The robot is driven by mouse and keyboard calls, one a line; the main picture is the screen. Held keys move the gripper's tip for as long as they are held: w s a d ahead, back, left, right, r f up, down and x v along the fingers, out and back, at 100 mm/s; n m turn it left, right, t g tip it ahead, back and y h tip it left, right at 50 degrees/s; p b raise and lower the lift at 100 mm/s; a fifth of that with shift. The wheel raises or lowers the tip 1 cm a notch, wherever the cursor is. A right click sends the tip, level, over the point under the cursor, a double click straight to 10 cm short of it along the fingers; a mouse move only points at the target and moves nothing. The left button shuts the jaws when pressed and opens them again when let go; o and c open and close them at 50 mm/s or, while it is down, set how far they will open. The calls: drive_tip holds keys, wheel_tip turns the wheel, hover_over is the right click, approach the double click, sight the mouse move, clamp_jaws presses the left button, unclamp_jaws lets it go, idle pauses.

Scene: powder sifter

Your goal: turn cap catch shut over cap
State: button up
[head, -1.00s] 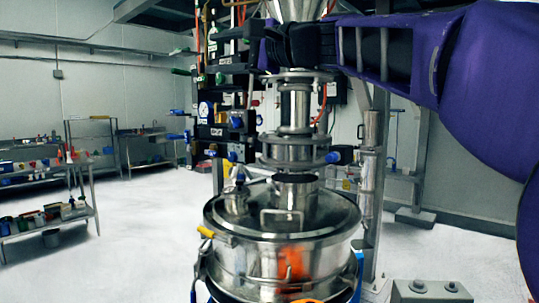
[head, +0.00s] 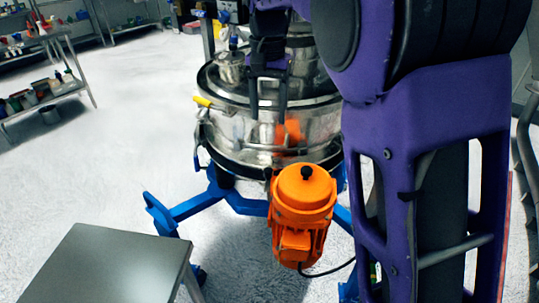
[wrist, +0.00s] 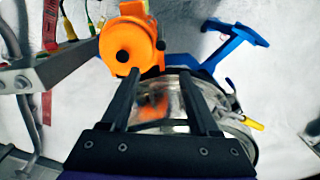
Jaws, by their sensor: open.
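The steel sifter drum (head: 235,138) stands on a blue wheeled base; its round lid is on. A small steel port with a capped top (head: 231,66) rises from the lid's left; I take this to be the cap, but its catch is too small to tell. A yellow-handled lever (head: 203,101) sticks out at the drum's left rim, and it also shows in the wrist view (wrist: 253,124). My gripper (head: 268,118) is open and empty, with its fingers pointing down before the lid's near side. In the wrist view its fingers (wrist: 160,75) are spread over the drum's shiny wall.
An orange motor (head: 303,200) sits at the drum's near side, close to my fingers in the wrist view. A blue base leg (head: 190,208) reaches left. A grey table (head: 110,268) stands at front left. The white floor (head: 110,140) to the left is clear.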

sight(268, 170)
wheel_tip(268, 170, down, 17)
drive_tip(key=shift+r+b, duration=0.2)
drive_tip(key=shift+b, duration=0.85)
clamp_jaws()
